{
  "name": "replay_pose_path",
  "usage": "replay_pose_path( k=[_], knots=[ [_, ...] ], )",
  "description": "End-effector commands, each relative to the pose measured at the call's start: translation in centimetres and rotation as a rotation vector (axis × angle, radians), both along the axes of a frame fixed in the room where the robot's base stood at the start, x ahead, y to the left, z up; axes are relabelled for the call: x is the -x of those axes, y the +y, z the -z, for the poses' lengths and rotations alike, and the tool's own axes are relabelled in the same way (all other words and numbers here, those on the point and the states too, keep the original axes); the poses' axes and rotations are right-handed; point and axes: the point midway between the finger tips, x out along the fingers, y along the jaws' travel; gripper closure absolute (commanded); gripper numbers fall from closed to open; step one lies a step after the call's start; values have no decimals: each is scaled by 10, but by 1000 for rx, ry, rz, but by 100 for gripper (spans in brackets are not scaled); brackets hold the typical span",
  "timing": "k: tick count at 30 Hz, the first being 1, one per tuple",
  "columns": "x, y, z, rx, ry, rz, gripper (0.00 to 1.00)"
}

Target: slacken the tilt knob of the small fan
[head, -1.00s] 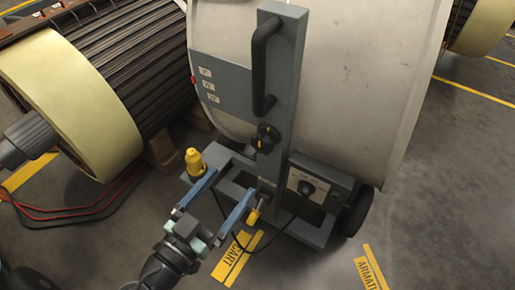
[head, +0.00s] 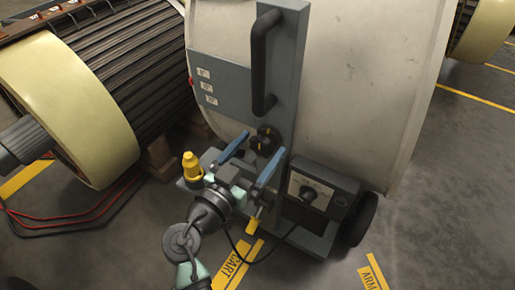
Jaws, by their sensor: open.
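The fan is a large pale grey drum (head: 350,90) on a wheeled cart, with a grey upright post (head: 288,70) in front. The tilt knob (head: 265,141) is black with a yellow mark and sits low on that post. My gripper (head: 262,147) is open, with its two blue fingers pointing up toward the knob. In the picture the knob lies between the fingertips, one to its left and one to its right. I cannot tell whether either finger touches it. The gripper is empty.
A black handle (head: 264,62) is above the knob. A control box (head: 318,189) with a dial is at lower right. A yellow plug-like part (head: 192,167) stands left of my gripper, and a small yellow-handled part (head: 253,224) is below. Red cables (head: 70,222) lie on the floor at left.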

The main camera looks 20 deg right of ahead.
Motion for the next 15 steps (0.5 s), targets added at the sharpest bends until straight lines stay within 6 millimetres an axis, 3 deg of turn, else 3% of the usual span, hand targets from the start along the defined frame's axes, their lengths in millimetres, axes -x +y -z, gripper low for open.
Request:
replay_pose_path(
  k=[2,15],
  knots=[
    [0,0,0,0,0,0,16],
    [0,1,0,0,0,0,92]
  ],
)
